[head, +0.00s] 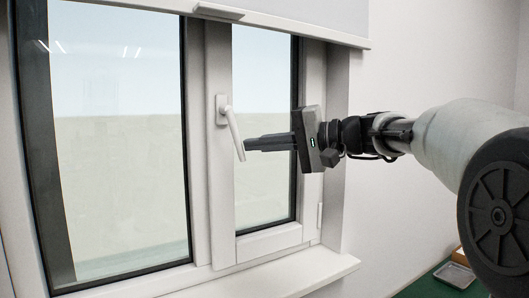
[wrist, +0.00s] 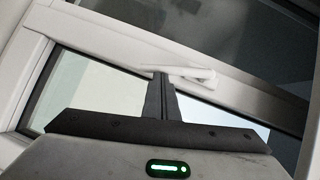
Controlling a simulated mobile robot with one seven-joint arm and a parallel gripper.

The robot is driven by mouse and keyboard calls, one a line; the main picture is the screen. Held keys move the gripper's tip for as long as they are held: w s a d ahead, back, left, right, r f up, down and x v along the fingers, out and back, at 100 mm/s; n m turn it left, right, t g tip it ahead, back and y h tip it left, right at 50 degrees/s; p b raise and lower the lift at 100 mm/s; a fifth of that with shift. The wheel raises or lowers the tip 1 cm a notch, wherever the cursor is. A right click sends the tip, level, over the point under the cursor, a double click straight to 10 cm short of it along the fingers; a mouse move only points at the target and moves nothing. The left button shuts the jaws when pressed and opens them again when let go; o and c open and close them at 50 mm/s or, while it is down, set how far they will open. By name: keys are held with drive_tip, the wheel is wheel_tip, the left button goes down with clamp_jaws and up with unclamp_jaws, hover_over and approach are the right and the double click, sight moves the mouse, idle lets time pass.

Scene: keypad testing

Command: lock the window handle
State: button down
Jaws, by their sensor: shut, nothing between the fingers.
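The white window handle (head: 233,130) is on the frame post between the two panes in the head view. Its lever points down and tilts slightly to the right. My gripper (head: 247,144) comes in from the right with its fingers shut and empty. The fingertips are right beside the lever's lower part; I cannot tell whether they touch. In the wrist view the handle (wrist: 190,73) lies just beyond the tips of my gripper (wrist: 163,76), which hide part of it.
A white roller blind (head: 230,15) hangs above the window. The white sill (head: 290,278) runs below. The wall on the right is bare. A grey tray (head: 455,274) lies on a green surface at the lower right.

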drive_tip(key=shift+s+a+f+m+y+b, duration=0.45)
drive_tip(key=shift+a+f+m+y+b, duration=0.2)
drive_tip(key=shift+b, duration=0.3)
drive_tip(key=shift+s+a+b, duration=0.2)
drive_tip(key=shift+a+b, duration=0.2)
drive_tip(key=shift+b, duration=0.1)
